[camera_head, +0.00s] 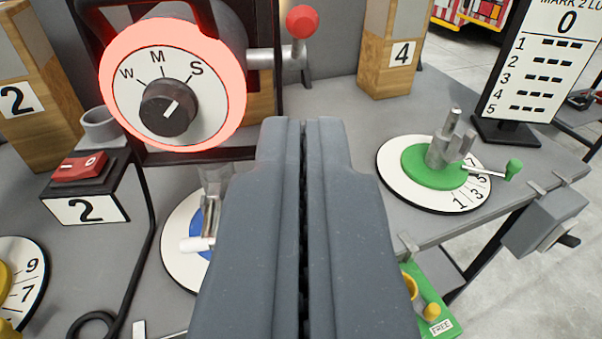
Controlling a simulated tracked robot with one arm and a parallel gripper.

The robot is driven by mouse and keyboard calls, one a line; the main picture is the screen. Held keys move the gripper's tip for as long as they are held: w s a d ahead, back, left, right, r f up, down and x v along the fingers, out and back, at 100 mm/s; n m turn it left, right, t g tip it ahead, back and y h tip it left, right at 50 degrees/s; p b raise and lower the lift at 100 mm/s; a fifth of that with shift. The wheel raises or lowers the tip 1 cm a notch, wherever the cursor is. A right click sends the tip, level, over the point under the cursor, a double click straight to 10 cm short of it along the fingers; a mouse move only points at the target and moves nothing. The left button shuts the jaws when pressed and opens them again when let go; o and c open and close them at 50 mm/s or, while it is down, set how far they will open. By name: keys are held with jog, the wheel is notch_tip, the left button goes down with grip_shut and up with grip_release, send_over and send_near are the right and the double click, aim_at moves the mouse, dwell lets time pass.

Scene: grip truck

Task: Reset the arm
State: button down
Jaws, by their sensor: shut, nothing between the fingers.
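My gripper (303,125) reaches up from the bottom middle of the view. Its two grey fingers are pressed together with only a thin dark line between them, and it holds nothing. It hides part of the grey bench and part of a blue dial (208,218) behind it. The fingertips appear below and right of a round dial (205,103) marked W, M and S. That dial has a glowing red ring and a black knob pointing towards the S side.
A red-ball lever (302,22) stands right of the W-M-S dial. A green dial (418,170) is at right. Wooden blocks 2 (30,130) and 4 (388,70), a red switch box (80,168) and a score board (540,70) stand around. Bare bench (340,98) shows beyond my fingertips.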

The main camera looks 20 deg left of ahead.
jog(key=s+d+r+m+h, duration=0.1)
jog(key=d+r+h, duration=0.2)
jog(key=r, duration=0.4)
jog(key=s+d+r+m+h, duration=0.1)
jog(key=s+d+r+h, duration=0.1)
jog(key=r, duration=0.6)
jog(key=s+a+r, duration=0.3)
jog(key=s+r, duration=0.2)
jog(key=r, duration=0.1)
jog(key=s+a+r+m+g, duration=0.1)
jog(key=s+a+r, duration=0.2)
jog(key=s+r, duration=0.2)
notch_tip(320, 180, up, 2)
jog(key=shift+s+a+r+y, duration=0.15)
jog(key=shift+s+a+y, duration=0.15)
jog(key=shift+a, duration=0.1)
